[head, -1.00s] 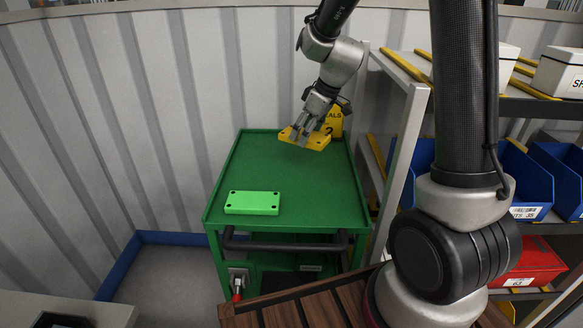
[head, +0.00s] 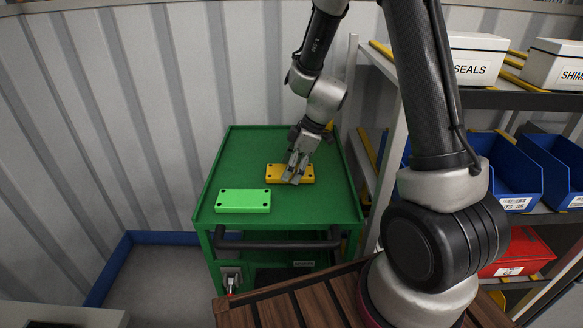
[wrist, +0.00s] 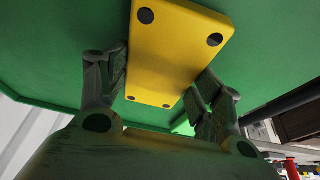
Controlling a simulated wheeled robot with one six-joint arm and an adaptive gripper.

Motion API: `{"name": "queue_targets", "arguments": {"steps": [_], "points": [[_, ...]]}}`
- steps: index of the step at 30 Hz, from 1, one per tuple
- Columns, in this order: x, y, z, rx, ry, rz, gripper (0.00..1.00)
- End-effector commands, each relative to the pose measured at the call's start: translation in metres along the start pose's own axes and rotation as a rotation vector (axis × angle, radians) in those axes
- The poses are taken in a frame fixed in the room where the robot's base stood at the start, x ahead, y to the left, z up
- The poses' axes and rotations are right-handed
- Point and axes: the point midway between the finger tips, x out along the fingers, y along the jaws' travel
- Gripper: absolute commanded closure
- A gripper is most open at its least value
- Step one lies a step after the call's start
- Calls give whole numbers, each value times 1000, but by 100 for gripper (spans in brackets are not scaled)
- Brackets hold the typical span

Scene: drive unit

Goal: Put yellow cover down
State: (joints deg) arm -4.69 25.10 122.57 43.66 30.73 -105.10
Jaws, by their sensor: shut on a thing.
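The yellow cover (head: 277,172) is a flat plate with dark corner holes, at the middle of the green cart's top (head: 255,150) in the head view. My gripper (head: 297,176) is shut on it from above, its fingers hiding part of the cover. In the wrist view the yellow cover (wrist: 178,52) lies between the two fingers (wrist: 163,88), close over the green surface. I cannot tell whether it touches the cart top. A bright green cover (head: 243,201) lies flat at the front left of the cart top, apart from the yellow one.
The cart has a raised rim and a dark handle (head: 278,243) in front. A shelf rack with blue bins (head: 553,168), a red bin (head: 520,252) and white boxes (head: 477,58) stands at right. A grey corrugated wall (head: 110,110) stands behind. The cart's back left is clear.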

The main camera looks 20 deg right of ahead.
Motion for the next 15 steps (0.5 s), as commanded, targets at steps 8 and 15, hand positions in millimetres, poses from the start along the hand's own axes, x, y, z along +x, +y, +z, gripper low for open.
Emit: {"name": "queue_targets", "arguments": {"steps": [8, 15], "points": [[1, 0, 0, 1, 0, 1, 68], [2, 0, 1, 1, 0, 1, 13]]}}
